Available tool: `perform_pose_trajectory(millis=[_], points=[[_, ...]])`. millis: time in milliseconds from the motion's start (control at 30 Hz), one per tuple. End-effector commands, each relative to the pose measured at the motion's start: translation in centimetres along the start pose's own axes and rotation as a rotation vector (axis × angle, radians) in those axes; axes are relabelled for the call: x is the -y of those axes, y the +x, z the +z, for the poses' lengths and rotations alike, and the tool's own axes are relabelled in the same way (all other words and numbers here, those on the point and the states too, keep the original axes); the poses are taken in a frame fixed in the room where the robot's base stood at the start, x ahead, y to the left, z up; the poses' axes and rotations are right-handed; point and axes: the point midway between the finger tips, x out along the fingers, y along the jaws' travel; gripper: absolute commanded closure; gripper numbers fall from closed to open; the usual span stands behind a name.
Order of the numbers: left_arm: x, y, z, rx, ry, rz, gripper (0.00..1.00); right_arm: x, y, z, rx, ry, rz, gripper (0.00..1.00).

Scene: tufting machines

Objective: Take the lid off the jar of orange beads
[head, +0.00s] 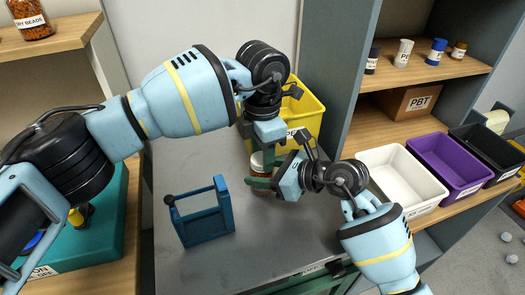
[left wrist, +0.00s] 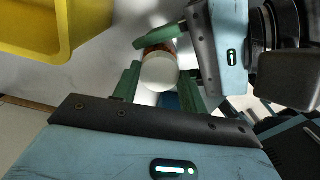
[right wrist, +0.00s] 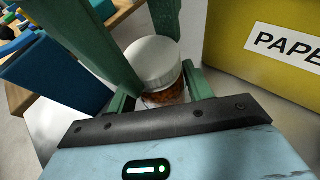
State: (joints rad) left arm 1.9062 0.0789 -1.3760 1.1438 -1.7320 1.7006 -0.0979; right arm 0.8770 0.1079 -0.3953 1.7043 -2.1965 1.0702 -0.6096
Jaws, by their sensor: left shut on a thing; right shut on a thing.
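The jar of orange beads (head: 262,187) stands on the grey table, mostly hidden by my grippers. Its white lid (left wrist: 160,73) is on top of it; the lid also shows in the right wrist view (right wrist: 152,62), with orange beads (right wrist: 165,95) below. My left gripper (head: 268,152) comes down from above and is shut on the lid, a finger on either side. My right gripper (head: 262,180) comes in from the right, low, and is shut on the jar's body. The two grippers are very close together.
A yellow bin (head: 305,105) stands right behind the jar. A blue frame-like stand (head: 205,212) is on the table at the left front. White (head: 405,180) and purple (head: 450,165) bins sit on the shelf at the right. Another bead jar (head: 28,20) is on the upper left shelf.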

Motion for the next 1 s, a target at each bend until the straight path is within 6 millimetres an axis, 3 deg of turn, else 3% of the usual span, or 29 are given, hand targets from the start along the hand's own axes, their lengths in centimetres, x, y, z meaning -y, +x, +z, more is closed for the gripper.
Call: perform_pose_trajectory(millis=[500, 700, 967, 1000], points=[[-0.29, -0.06, -0.21, -0.002, -0.793, 0.006, 0.85, 0.08, -0.06, -0.08, -0.002, -0.002, -0.002, 1.00], [-0.34, -0.08, -0.19, 0.000, -0.900, 0.007, 0.85, -0.02, -0.03, -0.06, -0.002, -0.003, 0.000, 1.00], [-0.40, -0.11, -0.18, 0.002, -0.903, 0.008, 0.85, -0.13, 0.01, -0.05, -0.002, -0.002, 0.004, 1.00], [-0.41, -0.11, -0.17, 0.002, -0.903, 0.007, 0.54, -0.15, 0.01, -0.05, -0.002, -0.002, 0.004, 1.00]])
